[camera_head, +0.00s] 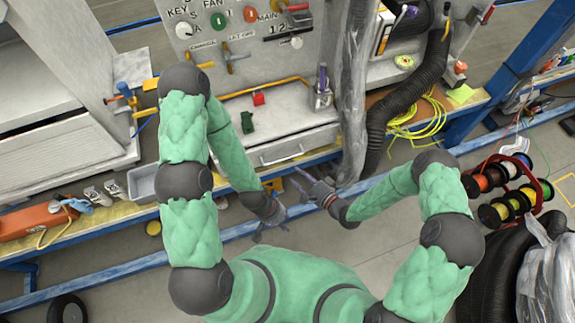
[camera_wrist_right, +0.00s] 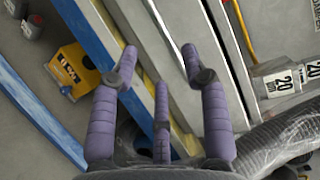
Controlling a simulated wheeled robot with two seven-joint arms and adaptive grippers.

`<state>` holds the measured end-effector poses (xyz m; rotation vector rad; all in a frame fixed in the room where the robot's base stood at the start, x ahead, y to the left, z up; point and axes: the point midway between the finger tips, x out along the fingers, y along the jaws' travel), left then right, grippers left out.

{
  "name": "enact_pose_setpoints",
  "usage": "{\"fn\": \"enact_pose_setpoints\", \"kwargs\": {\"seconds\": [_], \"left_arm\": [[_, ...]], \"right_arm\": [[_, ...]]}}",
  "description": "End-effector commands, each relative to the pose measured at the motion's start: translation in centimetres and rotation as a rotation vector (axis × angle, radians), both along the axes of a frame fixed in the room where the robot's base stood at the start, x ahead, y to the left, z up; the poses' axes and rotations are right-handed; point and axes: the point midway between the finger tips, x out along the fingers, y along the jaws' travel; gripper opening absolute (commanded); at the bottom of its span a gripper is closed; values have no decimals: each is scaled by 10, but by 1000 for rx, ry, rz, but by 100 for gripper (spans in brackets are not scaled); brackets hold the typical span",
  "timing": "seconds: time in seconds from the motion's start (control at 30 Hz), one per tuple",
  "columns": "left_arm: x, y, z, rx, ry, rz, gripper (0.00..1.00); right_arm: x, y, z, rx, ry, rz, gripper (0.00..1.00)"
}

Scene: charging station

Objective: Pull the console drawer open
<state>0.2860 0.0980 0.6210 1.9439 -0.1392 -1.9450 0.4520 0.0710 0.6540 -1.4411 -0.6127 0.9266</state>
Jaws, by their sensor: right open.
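The console drawer (camera_head: 287,149) is a pale grey front with a bar handle (camera_head: 280,156), below the console's work surface in the head view. It looks shut. My right gripper (camera_head: 299,180) is open just below and in front of the drawer, apart from the handle. In the right wrist view, the fingers of my right gripper (camera_wrist_right: 158,55) are spread with nothing between them, and grey console panels lie beyond. I cannot make out the handle clearly there. My left gripper (camera_head: 271,230) hangs lower, over the floor in front of the blue rail, empty; its fingers look spread.
A blue rail (camera_head: 240,229) runs along the front of the bench. A thick black hose (camera_head: 408,100) and a plastic-wrapped column (camera_head: 352,90) stand right of the drawer. A yellow box (camera_wrist_right: 76,70) shows in the right wrist view. Cable spools (camera_head: 497,182) stand at the right.

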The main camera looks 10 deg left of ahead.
Motion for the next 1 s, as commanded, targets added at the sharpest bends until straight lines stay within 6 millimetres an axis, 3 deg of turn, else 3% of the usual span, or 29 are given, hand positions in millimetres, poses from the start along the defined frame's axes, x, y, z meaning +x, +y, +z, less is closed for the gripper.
{"fn": "enact_pose_setpoints", "kwargs": {"seconds": [0.6,1.0], "left_arm": [[0,0,-26,0,0,0,40],[0,0,-28,0,0,0,40]], "right_arm": [[48,76,-18,-5,-2,2,46],[56,85,-18,-4,-1,-1,46]]}}
